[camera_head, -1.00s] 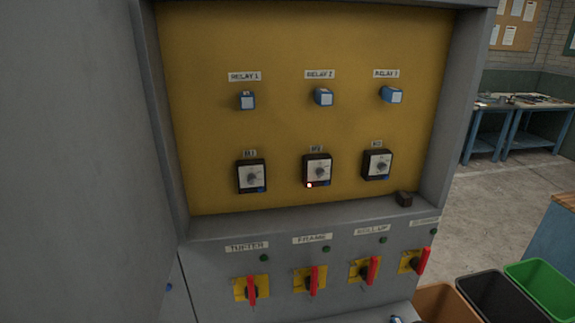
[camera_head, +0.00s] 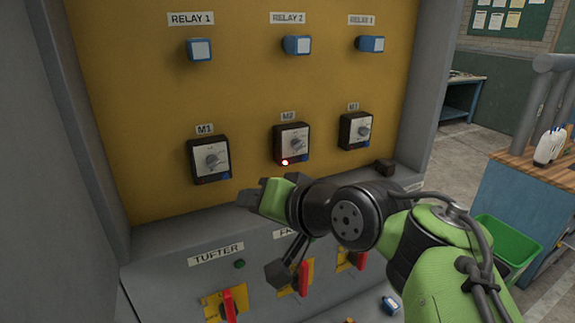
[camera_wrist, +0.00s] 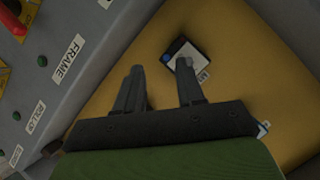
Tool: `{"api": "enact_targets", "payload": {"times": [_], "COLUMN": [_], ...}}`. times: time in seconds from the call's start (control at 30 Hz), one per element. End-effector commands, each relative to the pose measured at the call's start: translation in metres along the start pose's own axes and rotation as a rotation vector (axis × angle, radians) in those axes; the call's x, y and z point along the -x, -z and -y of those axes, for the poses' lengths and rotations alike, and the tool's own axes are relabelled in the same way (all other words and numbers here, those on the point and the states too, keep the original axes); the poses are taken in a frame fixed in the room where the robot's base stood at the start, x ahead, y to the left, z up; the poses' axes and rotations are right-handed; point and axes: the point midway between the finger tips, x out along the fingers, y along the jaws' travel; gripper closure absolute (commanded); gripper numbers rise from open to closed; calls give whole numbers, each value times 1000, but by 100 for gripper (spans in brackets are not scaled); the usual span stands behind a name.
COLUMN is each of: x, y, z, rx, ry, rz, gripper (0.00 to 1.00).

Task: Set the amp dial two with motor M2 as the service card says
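The amp dial M2 (camera_head: 291,144) is the middle of three dark-framed dials on the yellow panel. It has a white face, a grey knob and a lit red-white spot at its lower left. My gripper (camera_head: 258,195) is in front of the panel, below and left of M2 in the head view, and appears apart from it. In the wrist view my gripper (camera_wrist: 158,80) is open, with two dark fingers and nothing between them. A dial (camera_wrist: 187,56) shows beyond the right fingertip, which partly covers it; its label is too small to read surely. No readable service card shows.
Dial M1 (camera_head: 209,160) is left of M2, and another dial (camera_head: 356,131) is right. Relay 2 (camera_head: 297,45) sits above. Red switch handles (camera_head: 304,277) stick out from the sloped grey console below.

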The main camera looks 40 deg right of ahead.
Motion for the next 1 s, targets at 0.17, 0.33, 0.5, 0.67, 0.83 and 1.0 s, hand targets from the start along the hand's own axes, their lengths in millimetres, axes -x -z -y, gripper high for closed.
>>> {"api": "enact_targets", "payload": {"times": [0.17, 0.33, 0.5, 0.67, 0.83, 1.0], "x": [13, 55, 76, 72, 62, 52], "y": [42, 69, 78, 87, 94, 100], "z": [-61, -116, -123, -117, -116, -116], "rx": [-178, -315, -356, -358, -359, -361], "ry": [53, 126, 163, 163, 162, 165], "rz": [-235, -448, -505, -501, -502, -497], "gripper": [62, 62, 62, 62, 62, 62]}}
